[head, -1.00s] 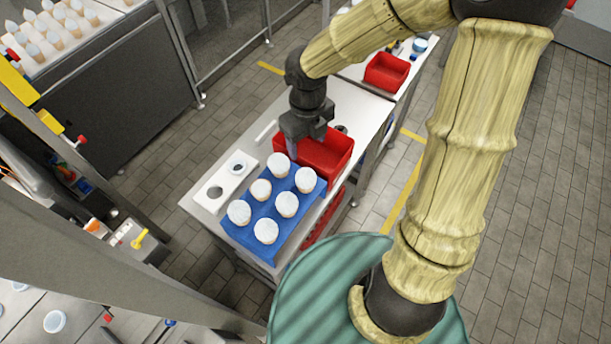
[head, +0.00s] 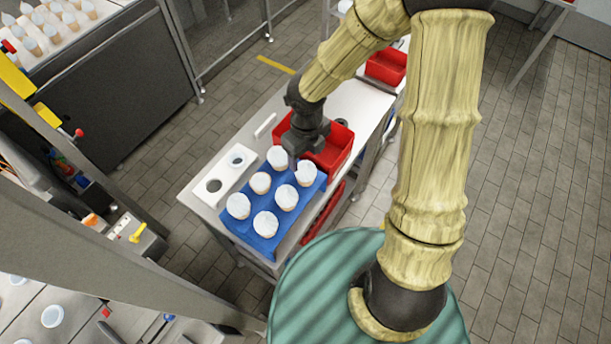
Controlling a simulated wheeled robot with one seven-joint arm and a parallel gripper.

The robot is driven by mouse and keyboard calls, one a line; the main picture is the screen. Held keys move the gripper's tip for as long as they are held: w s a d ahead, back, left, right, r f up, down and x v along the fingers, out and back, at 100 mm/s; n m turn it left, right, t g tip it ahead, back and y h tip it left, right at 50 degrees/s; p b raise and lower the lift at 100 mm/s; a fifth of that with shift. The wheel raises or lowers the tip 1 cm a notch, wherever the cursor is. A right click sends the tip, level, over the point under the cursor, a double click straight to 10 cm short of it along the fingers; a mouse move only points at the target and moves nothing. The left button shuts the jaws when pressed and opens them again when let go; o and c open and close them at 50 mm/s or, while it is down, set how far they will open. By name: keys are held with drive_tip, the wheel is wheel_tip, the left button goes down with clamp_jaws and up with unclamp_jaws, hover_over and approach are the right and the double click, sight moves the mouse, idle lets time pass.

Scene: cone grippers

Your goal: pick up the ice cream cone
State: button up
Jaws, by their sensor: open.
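Several ice cream cones with white tops stand upright in a blue tray (head: 246,237) on the white table. In the head view, the far-row cones are a left one (head: 278,158) and a right one (head: 306,173). Others, such as the middle cone (head: 286,197) and the near cone (head: 266,224), stand closer to me. My gripper (head: 295,166) is open and points down at the far end of the tray, between the two far cones. Its fingertips are small and partly hidden, and I cannot tell whether they touch a cone.
A red bin (head: 340,142) stands right behind my gripper. A white holder with round holes (head: 222,178) lies left of the tray. Another red bin (head: 386,66) sits on a farther table. The table's left front corner is bare.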

sight(306, 162)
drive_tip(key=shift+f, duration=1.65)
drive_tip(key=shift+a+f+b, duration=0.1)
drive_tip(key=shift+f+b, duration=0.45)
drive_tip(key=shift+f, duration=2.05)
drive_tip(key=shift+c, duration=0.4)
drive_tip(key=c, duration=0.4)
